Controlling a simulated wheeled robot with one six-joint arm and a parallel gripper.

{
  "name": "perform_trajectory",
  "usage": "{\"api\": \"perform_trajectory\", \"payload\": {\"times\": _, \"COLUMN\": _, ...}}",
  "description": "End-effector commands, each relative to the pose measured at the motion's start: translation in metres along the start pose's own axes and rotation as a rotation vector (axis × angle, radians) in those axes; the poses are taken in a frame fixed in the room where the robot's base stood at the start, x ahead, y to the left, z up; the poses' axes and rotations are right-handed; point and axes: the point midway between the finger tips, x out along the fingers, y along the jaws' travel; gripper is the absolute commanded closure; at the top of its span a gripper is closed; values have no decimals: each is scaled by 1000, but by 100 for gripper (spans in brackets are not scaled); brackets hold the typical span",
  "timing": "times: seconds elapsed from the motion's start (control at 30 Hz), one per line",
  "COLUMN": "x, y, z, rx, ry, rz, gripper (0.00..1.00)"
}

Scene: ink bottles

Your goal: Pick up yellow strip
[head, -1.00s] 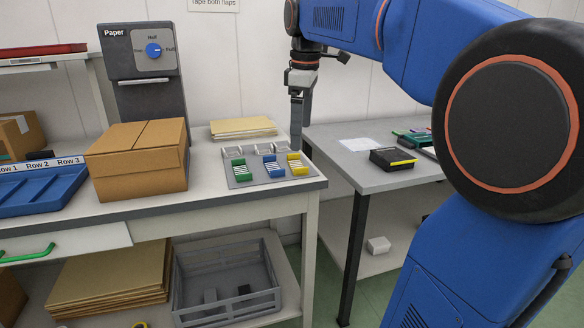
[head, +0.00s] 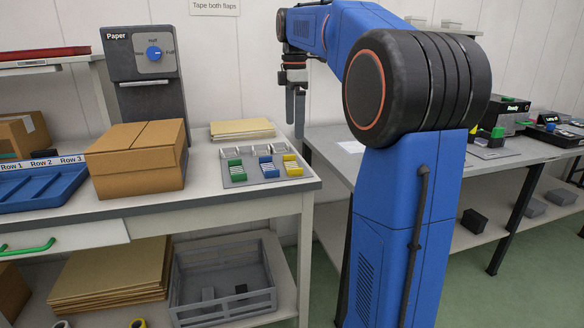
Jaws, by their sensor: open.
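A yellow item (head: 293,167) with white strips in it sits at the right end of a grey rack (head: 232,182) on the near bench. I cannot tell at this size whether the yellow strip is the holder or a piece in it. A blue one (head: 268,169) and a green one (head: 236,172) stand to its left in the same row. My gripper (head: 295,112) points down, open and empty, behind and above the yellow item, near the bench's right end. It is apart from the rack.
A closed cardboard box (head: 135,160) stands left of the rack, with brown sheets (head: 242,128) behind it. A grey paper dispenser (head: 146,80) stands at the wall. A second table (head: 335,170) with devices lies to the right.

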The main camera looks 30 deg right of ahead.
Motion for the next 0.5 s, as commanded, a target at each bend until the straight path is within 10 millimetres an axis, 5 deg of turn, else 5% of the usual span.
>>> {"api": "perform_trajectory", "payload": {"times": 0.23, "x": 43, "y": -1, "z": 0, "rx": 0, "ry": 0, "rz": -3, "gripper": 0}}
{"api": "perform_trajectory", "payload": {"times": 0.5, "x": 63, "y": -1, "z": 0, "rx": 0, "ry": 0, "rz": 0, "gripper": 0}}
